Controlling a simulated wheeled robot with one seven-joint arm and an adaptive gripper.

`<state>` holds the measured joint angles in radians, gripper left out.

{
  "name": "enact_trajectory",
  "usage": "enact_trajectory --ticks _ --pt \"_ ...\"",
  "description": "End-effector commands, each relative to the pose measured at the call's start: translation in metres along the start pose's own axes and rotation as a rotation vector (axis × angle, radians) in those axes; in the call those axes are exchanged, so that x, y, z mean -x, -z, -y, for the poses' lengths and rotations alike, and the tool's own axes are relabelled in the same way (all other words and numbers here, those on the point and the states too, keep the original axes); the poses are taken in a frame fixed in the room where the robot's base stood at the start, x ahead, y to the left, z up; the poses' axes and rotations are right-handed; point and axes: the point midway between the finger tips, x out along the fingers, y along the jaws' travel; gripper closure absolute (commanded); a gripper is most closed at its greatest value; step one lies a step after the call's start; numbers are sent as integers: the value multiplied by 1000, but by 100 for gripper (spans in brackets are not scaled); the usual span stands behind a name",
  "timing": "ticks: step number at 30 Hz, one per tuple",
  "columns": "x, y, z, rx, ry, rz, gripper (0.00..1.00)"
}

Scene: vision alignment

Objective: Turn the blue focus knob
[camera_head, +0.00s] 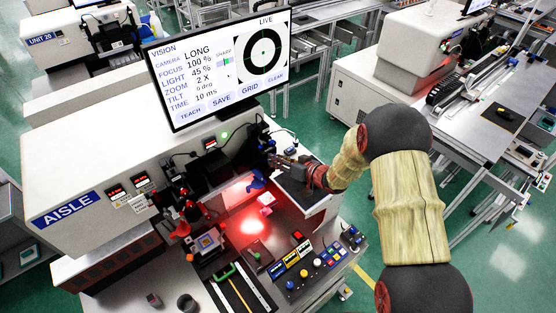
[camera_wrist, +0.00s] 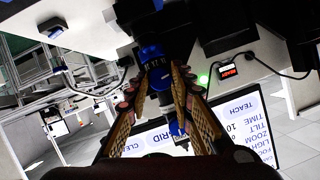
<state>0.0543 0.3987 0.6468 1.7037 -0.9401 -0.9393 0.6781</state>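The blue focus knob (camera_wrist: 159,76) is a ring with pale markings on a dark lens barrel (camera_wrist: 156,32), in the upper middle of the wrist view. My gripper (camera_wrist: 161,72) reaches it from below in that view. Its two ridged, tan-sided fingers lean inward, with their tips against both sides of the blue ring. In the head view my gripper (camera_head: 276,160) is beside the dark camera assembly under the monitor, and the knob is too small to make out. The monitor (camera_head: 218,62) reads focus 100 %, light 45 %, zoom 2 X, tilt 0.
A white machine housing (camera_head: 110,160) stands left of my arm. Below is a red-lit work area (camera_head: 252,222) with small parts, and a button panel (camera_head: 318,262) in front. Cables (camera_wrist: 268,70) and a small red display (camera_wrist: 228,70) are close to the knob.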

Motion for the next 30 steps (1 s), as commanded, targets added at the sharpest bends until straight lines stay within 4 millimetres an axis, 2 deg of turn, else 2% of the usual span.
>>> enact_trajectory --ticks 8,19,23,30 --pt "0 0 0 0 0 0 60" --pt "4 0 0 0 -1 0 59" --pt "19 1 -1 -1 -3 -1 59" --pt "68 1 -1 0 -4 -2 59"
